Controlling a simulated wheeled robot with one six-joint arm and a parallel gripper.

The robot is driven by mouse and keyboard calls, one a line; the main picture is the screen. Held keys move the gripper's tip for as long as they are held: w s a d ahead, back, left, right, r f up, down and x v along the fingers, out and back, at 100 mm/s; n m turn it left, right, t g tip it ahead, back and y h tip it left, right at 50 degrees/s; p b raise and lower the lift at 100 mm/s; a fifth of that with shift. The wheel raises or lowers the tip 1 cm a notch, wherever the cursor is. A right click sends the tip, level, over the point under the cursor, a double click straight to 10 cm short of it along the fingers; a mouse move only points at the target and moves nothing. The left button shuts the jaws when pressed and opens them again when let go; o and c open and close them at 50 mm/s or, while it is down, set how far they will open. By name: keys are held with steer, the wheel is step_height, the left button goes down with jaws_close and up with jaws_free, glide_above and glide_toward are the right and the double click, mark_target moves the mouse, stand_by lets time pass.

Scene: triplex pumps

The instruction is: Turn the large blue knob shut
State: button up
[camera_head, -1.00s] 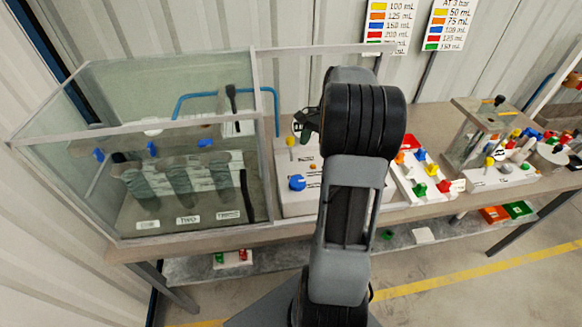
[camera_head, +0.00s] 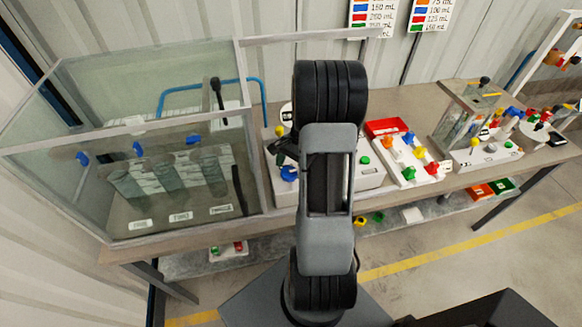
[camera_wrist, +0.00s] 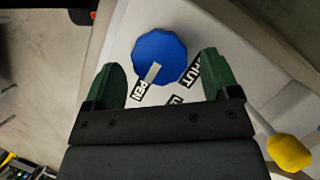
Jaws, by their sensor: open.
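The large blue knob (camera_wrist: 160,57) sits on a white panel (camera_wrist: 205,35), and a pale pointer mark on it points down toward the label with "PEN" showing (camera_wrist: 141,91). A label with "HUT" showing (camera_wrist: 194,75) lies to the right of the knob. My gripper (camera_wrist: 160,78) is open, with one green finger to each side of the knob's near part. I cannot tell whether the fingers touch it. In the head view the knob (camera_head: 289,173) is partly hidden by my gripper (camera_head: 284,160), just left of my arm.
A glass tank (camera_head: 130,150) with several cylinders stands left of the panel. A yellow knob (camera_wrist: 289,153) is to the right of my gripper in the wrist view. A board of coloured knobs (camera_head: 408,160) lies right of my arm.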

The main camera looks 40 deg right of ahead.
steer(key=shift+a+f, duration=0.2)
steer(key=shift+f, duration=0.2)
steer(key=shift+c, duration=0.3)
steer(key=c, duration=0.9)
steer(key=shift+o, duration=0.2)
